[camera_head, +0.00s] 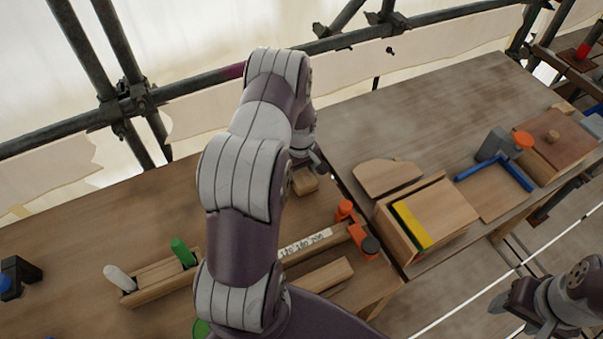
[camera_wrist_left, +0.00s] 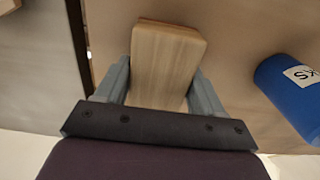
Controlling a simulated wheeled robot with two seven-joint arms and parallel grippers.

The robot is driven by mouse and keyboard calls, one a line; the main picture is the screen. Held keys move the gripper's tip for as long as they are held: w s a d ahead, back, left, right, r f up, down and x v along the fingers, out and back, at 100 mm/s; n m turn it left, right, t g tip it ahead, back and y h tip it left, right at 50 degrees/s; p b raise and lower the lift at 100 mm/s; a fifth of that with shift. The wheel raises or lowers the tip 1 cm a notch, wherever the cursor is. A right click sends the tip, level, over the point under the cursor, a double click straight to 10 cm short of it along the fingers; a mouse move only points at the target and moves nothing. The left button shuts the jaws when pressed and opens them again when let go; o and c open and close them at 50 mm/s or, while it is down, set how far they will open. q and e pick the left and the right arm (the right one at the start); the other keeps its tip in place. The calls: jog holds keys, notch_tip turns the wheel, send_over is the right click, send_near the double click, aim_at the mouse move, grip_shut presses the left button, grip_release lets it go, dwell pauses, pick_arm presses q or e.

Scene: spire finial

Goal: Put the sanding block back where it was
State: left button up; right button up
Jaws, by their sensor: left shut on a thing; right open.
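My left gripper (camera_head: 306,162) is shut on a plain light wooden block (camera_head: 306,184), which I take to be the sanding block. In the left wrist view the block (camera_wrist_left: 165,62) sits between the two grey fingers (camera_wrist_left: 162,88), its far end sticking out past them. It is over the table near the gap between two tabletops; I cannot tell whether it touches the surface. A wooden holder with a handwritten number label (camera_head: 306,243) lies in front of it, partly hidden by my left arm. My right gripper (camera_head: 535,312) is open and empty at the lower right, away from the tables.
A blue labelled cylinder (camera_wrist_left: 290,92) lies right of the block in the left wrist view. A wooden box with a yellow strip (camera_head: 411,224), a half-round board (camera_head: 388,177) and an orange-and-black tool (camera_head: 359,231) are nearby. A rack with white and green handles (camera_head: 155,275) stands left.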

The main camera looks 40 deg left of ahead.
pick_arm(q)
jog(key=shift+w+f, duration=0.1)
jog(key=shift+f, duration=0.7)
jog(key=shift+r, duration=0.1)
jog(key=o, duration=1)
jog(key=shift+f, duration=0.2)
jog(key=shift+r, duration=0.1)
